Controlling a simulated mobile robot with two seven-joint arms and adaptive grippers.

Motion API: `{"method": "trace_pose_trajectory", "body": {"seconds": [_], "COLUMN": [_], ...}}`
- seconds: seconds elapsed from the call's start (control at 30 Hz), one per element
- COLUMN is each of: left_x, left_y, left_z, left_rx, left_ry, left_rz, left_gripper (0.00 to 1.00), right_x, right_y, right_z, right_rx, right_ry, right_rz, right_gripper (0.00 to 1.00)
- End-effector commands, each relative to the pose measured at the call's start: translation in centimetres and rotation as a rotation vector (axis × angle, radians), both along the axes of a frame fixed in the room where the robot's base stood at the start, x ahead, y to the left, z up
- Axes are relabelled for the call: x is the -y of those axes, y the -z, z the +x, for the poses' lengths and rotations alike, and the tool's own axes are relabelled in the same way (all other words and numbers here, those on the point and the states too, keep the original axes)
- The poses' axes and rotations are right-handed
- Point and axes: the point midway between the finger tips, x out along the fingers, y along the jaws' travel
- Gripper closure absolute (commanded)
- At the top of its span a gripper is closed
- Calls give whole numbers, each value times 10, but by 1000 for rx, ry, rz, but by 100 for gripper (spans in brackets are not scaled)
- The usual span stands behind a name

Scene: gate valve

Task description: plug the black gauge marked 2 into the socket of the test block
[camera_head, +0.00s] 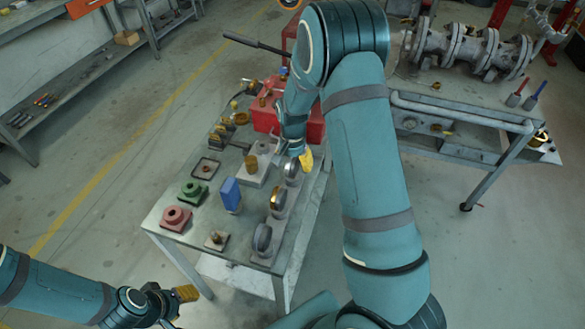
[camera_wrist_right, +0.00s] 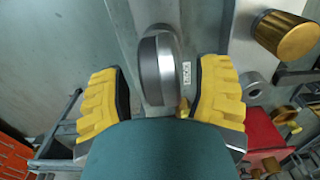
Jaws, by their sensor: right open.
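Three round gauges stand on edge in a row along the table's right side: a dark-grey far one (camera_head: 291,171), a brass-rimmed middle one (camera_head: 278,199) and a dark near one (camera_head: 262,238). I cannot read their numbers. My right gripper (camera_head: 303,160) is open at the far gauge. In the right wrist view a grey-rimmed gauge (camera_wrist_right: 155,68) stands between and ahead of the yellow fingertips (camera_wrist_right: 160,98), with a small label beside it. The grey test block (camera_head: 248,180) is left of the far gauge; its socket is unclear. My left gripper (camera_head: 180,294) is low at the left, off the table.
A brass cylinder (camera_head: 251,163) stands by the test block. A red box (camera_head: 275,118) is behind. Floor is clear left of the table.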

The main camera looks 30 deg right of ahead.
Motion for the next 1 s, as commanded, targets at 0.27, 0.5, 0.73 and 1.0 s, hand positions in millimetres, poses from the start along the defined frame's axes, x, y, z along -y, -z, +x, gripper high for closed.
{"method": "trace_pose_trajectory", "body": {"seconds": [0.27, 0.5, 0.73, 1.0], "left_x": [0, 0, 0, 0], "left_y": [2, 2, 2, 2], "left_z": [-1, -1, -1, -1], "left_rx": [-2, -2, -2, -2], "left_ry": [2, 2, 2, 2], "left_rz": [0, 0, 0, 0], "left_gripper": [53, 53, 53, 53], "right_x": [-1, -1, -1, -1], "right_y": [14, 14, 14, 13], "right_z": [0, 0, 0, 0], "right_rx": [1, 1, 0, 0], "right_ry": [-1, 0, 0, 0], "right_rz": [0, 0, 0, 0], "right_gripper": [36, 94, 100, 100]}}
